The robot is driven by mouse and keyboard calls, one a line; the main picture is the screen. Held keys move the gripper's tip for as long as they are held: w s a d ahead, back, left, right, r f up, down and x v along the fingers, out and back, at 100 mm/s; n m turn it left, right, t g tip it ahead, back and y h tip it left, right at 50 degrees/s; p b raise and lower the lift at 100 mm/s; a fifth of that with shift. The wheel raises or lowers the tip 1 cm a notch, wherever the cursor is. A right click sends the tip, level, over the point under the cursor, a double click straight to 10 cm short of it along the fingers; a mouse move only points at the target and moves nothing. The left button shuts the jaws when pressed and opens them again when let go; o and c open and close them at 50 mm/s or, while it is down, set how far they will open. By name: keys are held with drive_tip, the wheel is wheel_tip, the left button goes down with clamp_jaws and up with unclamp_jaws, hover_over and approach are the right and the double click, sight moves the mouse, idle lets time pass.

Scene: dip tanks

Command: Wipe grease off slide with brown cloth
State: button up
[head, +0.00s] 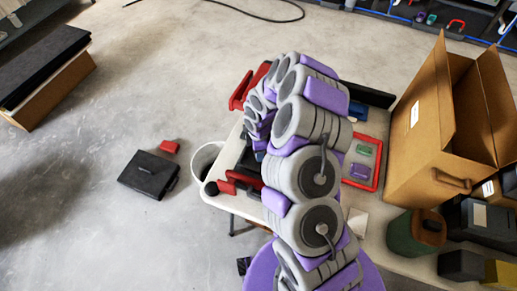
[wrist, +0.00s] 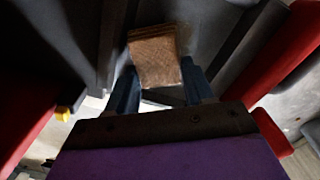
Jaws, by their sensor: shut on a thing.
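In the wrist view, my gripper (wrist: 160,78) has two blue fingers shut on a brown cloth (wrist: 153,60). The cloth is a small, flat, folded-looking piece, held in front of dark grey surfaces. I cannot tell whether it touches them. A dark grey body (wrist: 215,30) with straight edges lies just beyond the cloth; I cannot tell whether it is the slide. No grease can be made out. In the head view, my arm covers the middle of the worktable (head: 222,197) and hides the cloth and most of the gripper.
Red parts stand left (wrist: 25,120) and right (wrist: 285,60) of my gripper. A red-rimmed tray (head: 363,184) with small green and purple items lies on the table's right. An open cardboard box (head: 425,150) stands further right. A black case (head: 148,174) lies on the floor.

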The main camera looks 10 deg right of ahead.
sight(256, 164)
drive_tip(key=shift+f, duration=0.35)
drive_tip(key=shift+s+a+r+p, duration=0.1)
drive_tip(key=shift+s+a+p, duration=0.25)
drive_tip(key=shift+s, duration=0.3)
drive_tip(key=shift+s+a, duration=0.65)
drive_tip(key=shift+s, duration=0.35)
drive_tip(key=shift+p, duration=0.5)
